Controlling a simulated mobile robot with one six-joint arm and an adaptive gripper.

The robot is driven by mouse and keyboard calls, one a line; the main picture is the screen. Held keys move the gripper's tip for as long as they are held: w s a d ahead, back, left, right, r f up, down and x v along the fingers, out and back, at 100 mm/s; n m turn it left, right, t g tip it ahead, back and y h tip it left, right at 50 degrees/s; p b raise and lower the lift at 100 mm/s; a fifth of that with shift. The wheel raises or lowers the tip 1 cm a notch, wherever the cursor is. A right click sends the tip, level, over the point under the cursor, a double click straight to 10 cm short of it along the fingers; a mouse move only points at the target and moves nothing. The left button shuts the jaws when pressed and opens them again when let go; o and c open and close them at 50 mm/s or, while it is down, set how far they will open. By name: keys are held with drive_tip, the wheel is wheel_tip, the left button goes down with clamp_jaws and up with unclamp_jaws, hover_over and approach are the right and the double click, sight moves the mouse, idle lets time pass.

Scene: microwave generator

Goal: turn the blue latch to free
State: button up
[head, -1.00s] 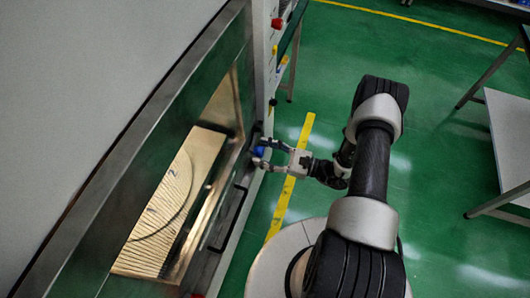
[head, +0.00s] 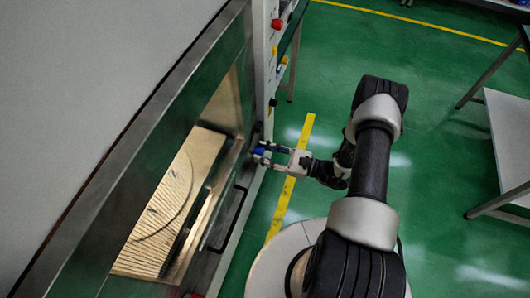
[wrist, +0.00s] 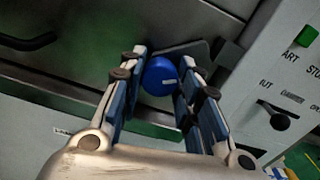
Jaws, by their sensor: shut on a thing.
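The blue latch (wrist: 160,76) is a round blue knob on a dark plate at the edge of the microwave generator's door. In the wrist view it sits between the tips of my gripper (wrist: 157,80), one finger on each side. In the head view my gripper (head: 263,152) reaches the machine's front from the right and is shut on the blue latch (head: 258,154), which the fingers partly cover.
The microwave chamber (head: 165,205) shows a ribbed, lit floor behind the door frame. A panel with a green button (wrist: 306,36) and a black switch (wrist: 278,115) stands right of the latch. A red knob (head: 277,23) is higher up.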

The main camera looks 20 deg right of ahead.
drive_tip(key=shift+m, duration=0.3)
drive_tip(key=shift+m+b, duration=1.45)
drive_tip(key=shift+m, duration=7.15)
drive_tip(key=o, duration=1.1)
drive_tip(key=shift+c, duration=0.2)
